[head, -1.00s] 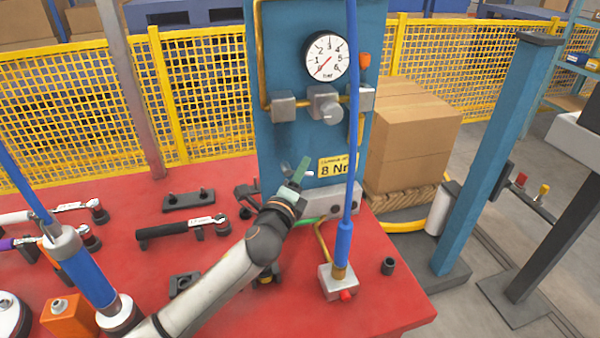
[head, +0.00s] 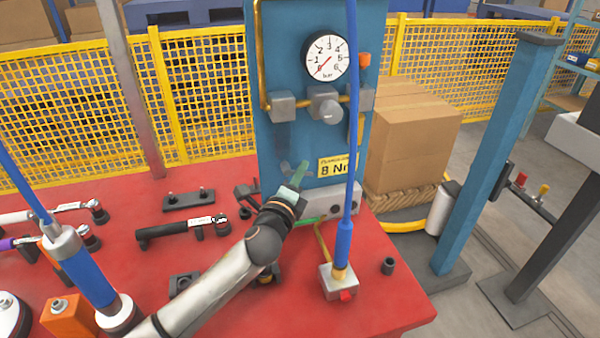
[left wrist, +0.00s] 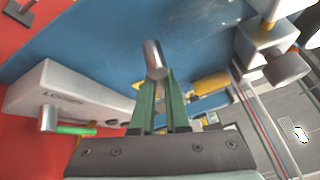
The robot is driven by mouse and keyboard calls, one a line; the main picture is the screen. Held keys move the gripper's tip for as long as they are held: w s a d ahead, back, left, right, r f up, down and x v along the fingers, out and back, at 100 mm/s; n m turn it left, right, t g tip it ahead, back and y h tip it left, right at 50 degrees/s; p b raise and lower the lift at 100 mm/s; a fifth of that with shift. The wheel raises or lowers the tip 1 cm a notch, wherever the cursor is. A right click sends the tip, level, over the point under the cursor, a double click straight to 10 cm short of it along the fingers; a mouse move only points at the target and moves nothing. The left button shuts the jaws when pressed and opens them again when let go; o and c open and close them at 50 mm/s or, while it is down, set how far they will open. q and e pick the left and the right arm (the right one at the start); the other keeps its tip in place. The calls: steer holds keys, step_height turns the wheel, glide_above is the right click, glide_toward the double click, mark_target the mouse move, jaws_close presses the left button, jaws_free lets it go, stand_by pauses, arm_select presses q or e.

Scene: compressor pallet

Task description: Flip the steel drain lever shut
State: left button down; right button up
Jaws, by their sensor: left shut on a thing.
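My left gripper (head: 294,180) has green fingers and is in front of the blue panel (head: 283,60), just left of the yellow label. In the left wrist view its fingers (left wrist: 157,88) are closed together on a short, rounded steel rod, which I take to be the drain lever (left wrist: 153,58). The rod sticks out beyond the fingertips against the blue panel. In the head view the fingers mostly hide the lever, and its exact angle is hard to tell. My right gripper is in neither view.
A blue hose (head: 351,130) hangs in front of the panel. The gauge (head: 325,57) and regulator (head: 323,102) are above. Wrenches (head: 183,228) lie on the red table (head: 230,290).

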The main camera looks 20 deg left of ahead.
arm_select(q)
steer(key=shift+f+b, duration=0.2)
steer(key=shift+b, duration=0.15)
steer(key=n+t+b, duration=0.1)
steer(key=b, duration=0.1)
steer(key=shift+b, duration=0.35)
steer(key=shift+r+n+t+y+b, duration=0.3)
steer(key=shift+r+n+t+b, duration=0.1)
steer(key=shift+n+b, duration=0.7)
steer(key=shift+r, duration=0.25)
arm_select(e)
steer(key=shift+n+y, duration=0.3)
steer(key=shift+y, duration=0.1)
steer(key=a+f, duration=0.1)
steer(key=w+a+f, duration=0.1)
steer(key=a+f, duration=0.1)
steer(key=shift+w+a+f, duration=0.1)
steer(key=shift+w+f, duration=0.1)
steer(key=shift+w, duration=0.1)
arm_select(q)
steer(key=c, duration=1)
jaws_free()
steer(key=shift+o, duration=0.4)
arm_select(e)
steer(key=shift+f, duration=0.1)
